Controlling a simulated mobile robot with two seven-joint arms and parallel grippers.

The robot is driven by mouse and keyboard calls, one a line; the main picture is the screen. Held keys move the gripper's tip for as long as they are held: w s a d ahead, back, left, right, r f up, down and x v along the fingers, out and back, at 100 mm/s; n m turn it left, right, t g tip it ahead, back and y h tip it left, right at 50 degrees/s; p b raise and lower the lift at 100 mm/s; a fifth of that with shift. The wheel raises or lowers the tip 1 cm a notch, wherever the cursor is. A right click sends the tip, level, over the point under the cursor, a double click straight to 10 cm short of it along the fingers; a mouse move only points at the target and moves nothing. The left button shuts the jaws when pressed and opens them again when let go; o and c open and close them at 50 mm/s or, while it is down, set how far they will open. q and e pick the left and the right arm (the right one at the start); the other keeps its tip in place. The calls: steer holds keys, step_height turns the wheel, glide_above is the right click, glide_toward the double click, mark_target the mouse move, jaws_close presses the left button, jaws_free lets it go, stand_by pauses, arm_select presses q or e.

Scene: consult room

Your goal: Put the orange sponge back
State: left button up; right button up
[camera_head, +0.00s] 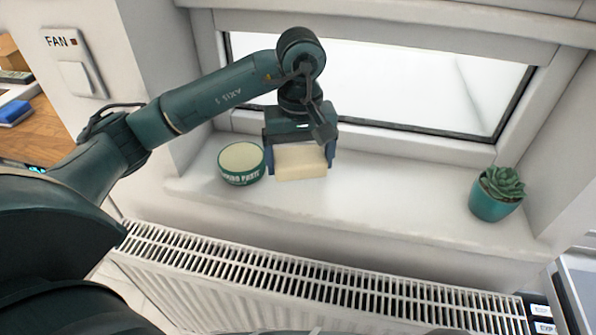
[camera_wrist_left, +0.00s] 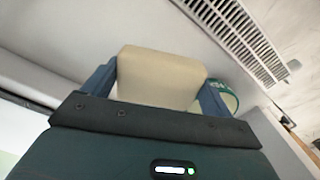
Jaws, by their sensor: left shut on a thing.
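A pale cream block (camera_head: 301,163), looking like a sponge but not orange, is between the fingers of my left gripper (camera_head: 299,169). The gripper is shut on it, one finger on each side. In the wrist view the block (camera_wrist_left: 160,78) fills the space between the two blue fingers. It is over the white window sill (camera_head: 385,200); I cannot tell whether it touches the sill. No orange sponge shows. My right gripper is not in view.
A round green tin (camera_head: 241,177) with a cream top stands close left of the block. A potted succulent (camera_head: 496,203) stands at the sill's right end. The sill between is clear. The window is behind and a radiator (camera_head: 330,290) lies below. A wooden desk (camera_head: 40,130) is at left.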

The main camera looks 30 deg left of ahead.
mark_target(299, 174)
arm_select(q)
step_height(299, 174, down, 4)
steer(key=shift+r, duration=0.1)
steer(key=shift+f, duration=0.25)
steer(key=o, duration=0.8)
steer(key=shift+r, duration=0.1)
